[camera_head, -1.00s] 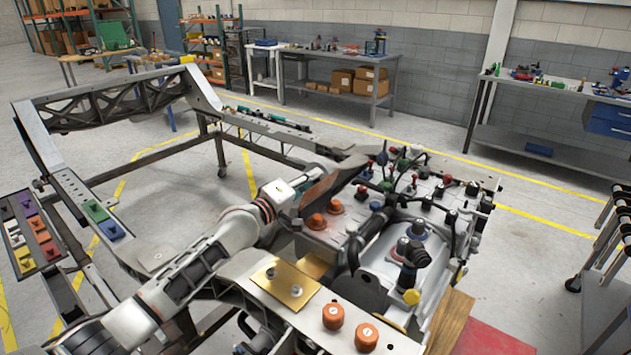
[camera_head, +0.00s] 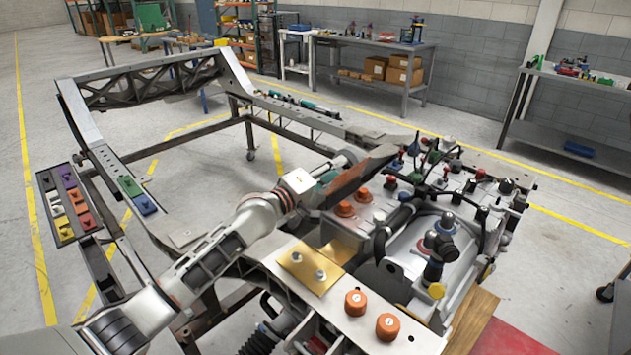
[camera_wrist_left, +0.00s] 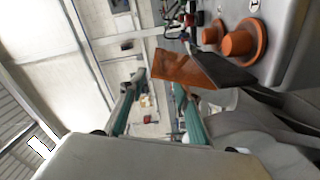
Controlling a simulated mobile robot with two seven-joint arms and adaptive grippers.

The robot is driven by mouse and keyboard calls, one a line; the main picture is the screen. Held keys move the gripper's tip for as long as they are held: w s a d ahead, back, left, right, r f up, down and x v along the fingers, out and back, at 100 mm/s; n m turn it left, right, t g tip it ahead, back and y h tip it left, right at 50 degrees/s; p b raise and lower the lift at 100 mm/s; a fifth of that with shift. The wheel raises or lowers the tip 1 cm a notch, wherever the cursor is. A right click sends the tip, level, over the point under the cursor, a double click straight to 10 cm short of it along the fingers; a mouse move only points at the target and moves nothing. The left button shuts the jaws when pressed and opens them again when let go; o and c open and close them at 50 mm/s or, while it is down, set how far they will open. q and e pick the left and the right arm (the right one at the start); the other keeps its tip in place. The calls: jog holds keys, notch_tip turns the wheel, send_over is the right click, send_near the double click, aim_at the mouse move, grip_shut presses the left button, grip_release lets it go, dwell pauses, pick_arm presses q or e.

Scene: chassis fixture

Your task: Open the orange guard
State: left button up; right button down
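The orange guard (camera_head: 349,184) is a thin, tilted orange-brown flap with a grey part, standing behind the orange round knobs on the engine block. I cannot tell whether a finger touches the guard. My right gripper is not in view.
Two large orange knobs (camera_wrist_left: 241,41) sit beside the guard. A gold plate (camera_head: 313,268) and two orange caps (camera_head: 372,315) lie nearer on the frame. The engine block (camera_head: 440,245) crowds the right with hoses and fittings. The frame's middle is open.

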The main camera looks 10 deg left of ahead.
pick_arm(q)
jog(key=v, duration=0.9)
jog(key=shift+o, duration=0.3)
